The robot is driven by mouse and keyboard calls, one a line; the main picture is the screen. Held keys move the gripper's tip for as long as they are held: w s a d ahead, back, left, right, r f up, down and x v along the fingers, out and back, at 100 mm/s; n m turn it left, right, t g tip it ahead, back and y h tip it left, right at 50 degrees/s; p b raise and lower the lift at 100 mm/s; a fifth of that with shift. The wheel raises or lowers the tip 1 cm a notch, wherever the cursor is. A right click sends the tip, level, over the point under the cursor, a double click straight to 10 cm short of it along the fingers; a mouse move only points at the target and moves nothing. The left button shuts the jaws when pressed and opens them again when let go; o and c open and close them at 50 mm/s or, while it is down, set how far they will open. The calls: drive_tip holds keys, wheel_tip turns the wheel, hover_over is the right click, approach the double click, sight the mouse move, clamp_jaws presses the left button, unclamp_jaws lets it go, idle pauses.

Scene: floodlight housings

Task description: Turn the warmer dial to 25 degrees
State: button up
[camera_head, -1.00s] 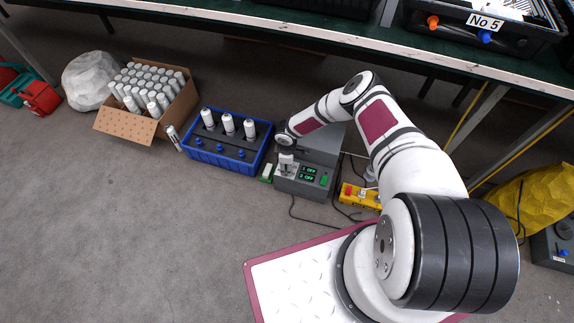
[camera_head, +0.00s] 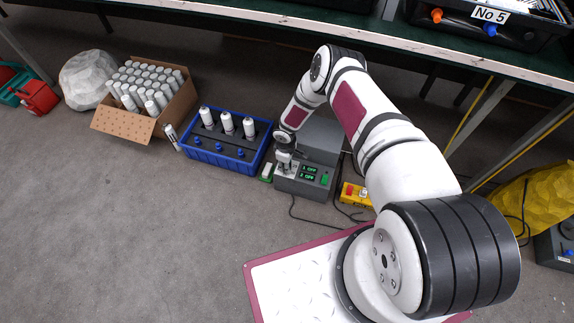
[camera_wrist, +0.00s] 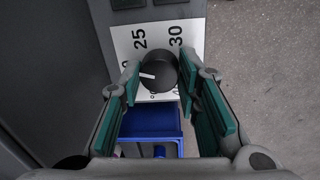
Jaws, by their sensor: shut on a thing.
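The warmer (camera_head: 305,187) is a grey box on the floor with a green display whose two lines read OFF. Its dial (camera_wrist: 158,72) is a dark round knob on a white scale plate (camera_wrist: 190,28) in the wrist view. The dial's white pointer aims left, below the 25 mark and toward a label partly hidden by the left finger. The marks 25 and 30 are readable. My gripper (camera_wrist: 158,78) is shut on the dial, one green-padded finger on each side. In the head view my gripper (camera_head: 285,157) is at the warmer's left end.
A blue crate (camera_head: 228,165) with several white bottles stands just left of the warmer. A cardboard box (camera_head: 125,127) of bottles is farther left. A yellow control box (camera_head: 352,194) and cables lie to the right. Open floor is in front.

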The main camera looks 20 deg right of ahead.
drive_tip(key=m+b, duration=0.1)
drive_tip(key=m, duration=0.3)
drive_tip(key=shift+w+m+b, duration=0.15)
drive_tip(key=shift+m+b, duration=0.95)
drive_tip(key=shift+m, duration=1)
drive_tip(key=o, duration=1.2)
drive_tip(key=shift+r, duration=0.1)
drive_tip(key=r, duration=1.1)
drive_tip(key=shift+a+r, duration=0.4)
